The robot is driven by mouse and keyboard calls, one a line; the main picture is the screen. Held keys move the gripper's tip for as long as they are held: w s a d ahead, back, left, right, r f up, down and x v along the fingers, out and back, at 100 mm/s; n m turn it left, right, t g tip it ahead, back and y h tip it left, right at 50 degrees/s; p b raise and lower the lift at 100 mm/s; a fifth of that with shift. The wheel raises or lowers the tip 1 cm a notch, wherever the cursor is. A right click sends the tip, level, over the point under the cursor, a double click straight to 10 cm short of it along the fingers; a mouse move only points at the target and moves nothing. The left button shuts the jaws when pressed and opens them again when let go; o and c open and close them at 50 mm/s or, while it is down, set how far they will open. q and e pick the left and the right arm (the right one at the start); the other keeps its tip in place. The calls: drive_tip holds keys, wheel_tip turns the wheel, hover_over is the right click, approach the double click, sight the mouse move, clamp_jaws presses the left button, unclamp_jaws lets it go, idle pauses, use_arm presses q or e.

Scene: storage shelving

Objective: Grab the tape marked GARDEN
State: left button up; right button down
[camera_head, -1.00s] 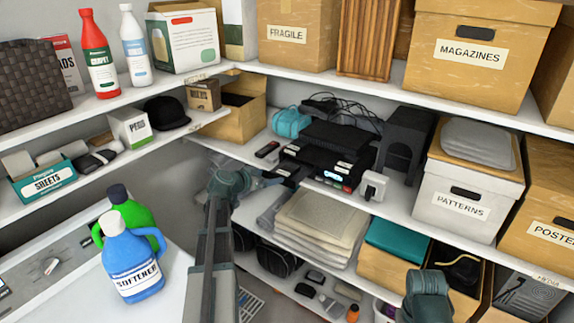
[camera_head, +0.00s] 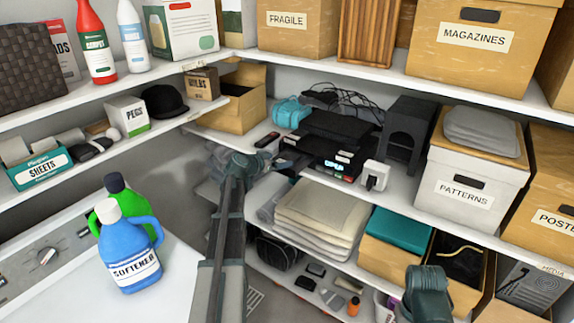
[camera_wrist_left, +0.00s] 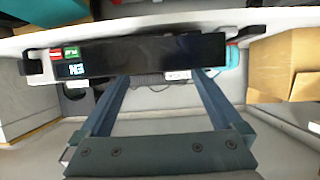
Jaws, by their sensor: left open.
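No label reading GARDEN is legible in either view. A black video machine (camera_head: 333,168) with a lit display sits on the middle shelf, with flat black cases (camera_head: 338,128) on top and small pale labels near its front. In the left wrist view the black front panel (camera_wrist_left: 150,55) appears upside down, with red and green marks. A small white label (camera_wrist_left: 178,75) shows between the fingers, too small to read. My left gripper (camera_head: 291,162) is at the machine's front left corner. Its fingers are spread in the left wrist view (camera_wrist_left: 160,80), with nothing held. My right gripper is out of frame.
An open cardboard box (camera_head: 237,108) is to the left. The upper shelf (camera_head: 390,85) overhangs.

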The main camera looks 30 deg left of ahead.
sight(287, 159)
use_arm(q)
drive_tip(key=x, duration=0.1)
drive_tip(key=b+x, duration=0.1)
drive_tip(key=x, duration=0.1)
drive_tip(key=b+x, duration=0.1)
drive_tip(key=x, duration=0.1)
drive_tip(key=shift+w+d, duration=0.1)
drive_tip(key=shift+d, duration=0.2)
drive_tip(key=shift+c, duration=0.6)
drive_tip(key=c, duration=1.3)
drive_tip(key=shift+o, duration=0.2)
drive_tip(key=shift+r, duration=0.1)
wheel_tip(287, 159, up, 10)
drive_tip(key=p, duration=1)
